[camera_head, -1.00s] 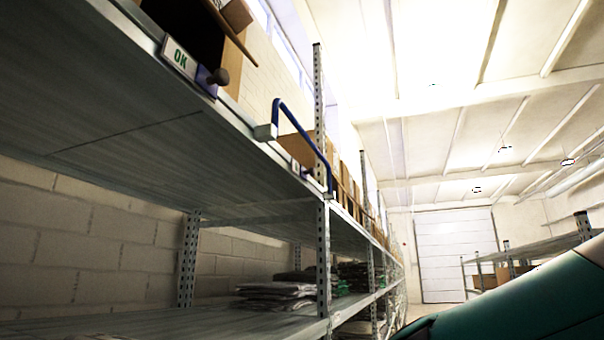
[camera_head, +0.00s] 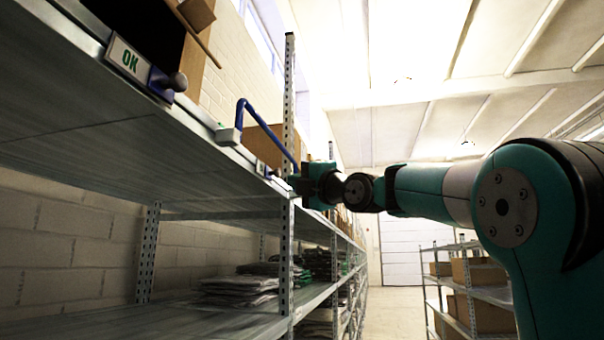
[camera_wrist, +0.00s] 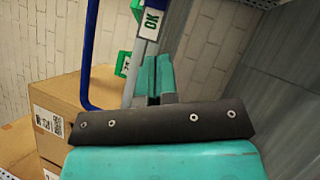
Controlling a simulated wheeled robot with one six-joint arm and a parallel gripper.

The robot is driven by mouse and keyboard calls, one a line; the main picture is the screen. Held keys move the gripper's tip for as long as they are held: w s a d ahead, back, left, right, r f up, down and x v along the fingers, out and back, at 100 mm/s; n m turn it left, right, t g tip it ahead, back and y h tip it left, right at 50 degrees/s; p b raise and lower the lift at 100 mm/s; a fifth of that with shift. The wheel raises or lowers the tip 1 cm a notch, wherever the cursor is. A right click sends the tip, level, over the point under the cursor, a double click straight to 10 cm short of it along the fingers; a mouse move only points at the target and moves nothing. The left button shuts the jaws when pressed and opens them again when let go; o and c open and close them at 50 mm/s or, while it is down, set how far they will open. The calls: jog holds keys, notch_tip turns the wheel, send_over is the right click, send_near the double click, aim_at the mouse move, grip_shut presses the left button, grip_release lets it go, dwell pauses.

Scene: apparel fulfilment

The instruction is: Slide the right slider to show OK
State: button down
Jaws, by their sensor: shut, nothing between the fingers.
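In the head view a white plate with green OK letters (camera_head: 128,58) shows on the shelf's front rail. Beside it is a slider with a dark round knob (camera_head: 176,82). Farther right along the rail a small pale label (camera_head: 262,168) shows, its text too small to read. My gripper (camera_head: 298,183) is just right of it, close to the rail; whether it touches anything there is unclear. In the wrist view my gripper's fingers (camera_wrist: 155,78) are shut and empty, and an OK plate (camera_wrist: 151,20) shows above them on the rail. No knob is clearly visible there.
A blue bent handle (camera_head: 265,125) stands up from the rail between the two labels. Cardboard boxes (camera_wrist: 75,105) sit beside it. A perforated upright (camera_head: 289,90) is near my gripper. Folded bags lie on the lower shelf (camera_head: 200,318). The aisle right is open.

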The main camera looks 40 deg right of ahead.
aim_at(279, 175)
jog(key=w+r+p, duration=0.1)
jog(key=w+p, duration=0.1)
jog(key=w+r+p, duration=0.1)
jog(key=w+p, duration=0.1)
jog(key=w, duration=0.1)
jog(key=w+d+r+p, duration=0.1)
jog(key=w+p, duration=0.2)
jog(key=shift+w+d+r, duration=0.1)
jog(key=shift+r, duration=0.3)
jog(key=shift+w+d, duration=0.15)
jog(key=shift+d, duration=0.05)
jog(key=shift+f, duration=0.15)
jog(key=shift+w+d+b, duration=0.15)
jog(key=shift+d+b, duration=0.1)
jog(key=shift+b, duration=0.2)
jog(key=shift+w+d+b, duration=0.35)
jog(key=shift+d, duration=0.05)
jog(key=shift+d+r, duration=0.4)
jog(key=shift+d, duration=0.05)
